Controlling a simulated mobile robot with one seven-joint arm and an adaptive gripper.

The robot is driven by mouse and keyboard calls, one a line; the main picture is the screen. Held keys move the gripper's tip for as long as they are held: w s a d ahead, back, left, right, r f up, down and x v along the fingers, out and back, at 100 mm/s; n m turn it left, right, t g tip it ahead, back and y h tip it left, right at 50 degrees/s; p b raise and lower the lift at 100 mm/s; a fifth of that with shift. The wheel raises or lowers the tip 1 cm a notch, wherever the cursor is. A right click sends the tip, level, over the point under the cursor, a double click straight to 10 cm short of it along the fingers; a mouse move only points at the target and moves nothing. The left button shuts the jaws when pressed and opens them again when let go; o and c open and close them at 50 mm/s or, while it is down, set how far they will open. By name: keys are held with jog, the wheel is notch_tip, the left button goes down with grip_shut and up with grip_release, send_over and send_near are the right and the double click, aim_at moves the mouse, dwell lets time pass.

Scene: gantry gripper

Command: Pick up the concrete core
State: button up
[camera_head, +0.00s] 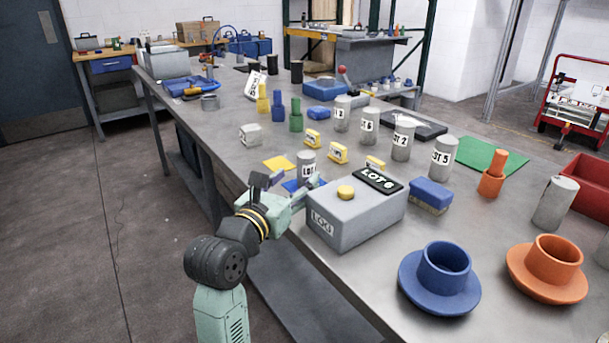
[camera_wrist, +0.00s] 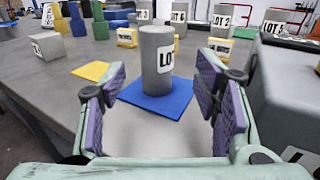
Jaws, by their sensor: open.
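A grey concrete core (camera_wrist: 157,66) with a white LOT label stands upright on a blue square (camera_wrist: 170,102) in the wrist view. In the head view the same core (camera_head: 307,159) stands behind the grey log box, its lower part partly hidden by my gripper. My gripper (camera_head: 286,184) is at the table's left edge. In the wrist view my gripper (camera_wrist: 163,88) is open, with purple-padded fingers left and right of the core's line. The core appears ahead of the fingertips, with nothing held. Other labelled cores, such as LOT 2 (camera_head: 403,139) and LOT 5 (camera_head: 443,158), stand farther back.
The grey log box (camera_head: 345,222) with a yellow button stands close right of my gripper.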

aim_at(302, 169)
jog(key=x, duration=0.2)
jog(key=p+x, duration=0.2)
jog(key=x, duration=0.1)
jog(key=shift+w+r, duration=0.35)
jog(key=shift+w+d+f, duration=0.1)
jog(key=shift+w+d, duration=0.05)
jog(key=shift+w, duration=0.3)
jog(key=shift+c, duration=0.5)
grip_shut()
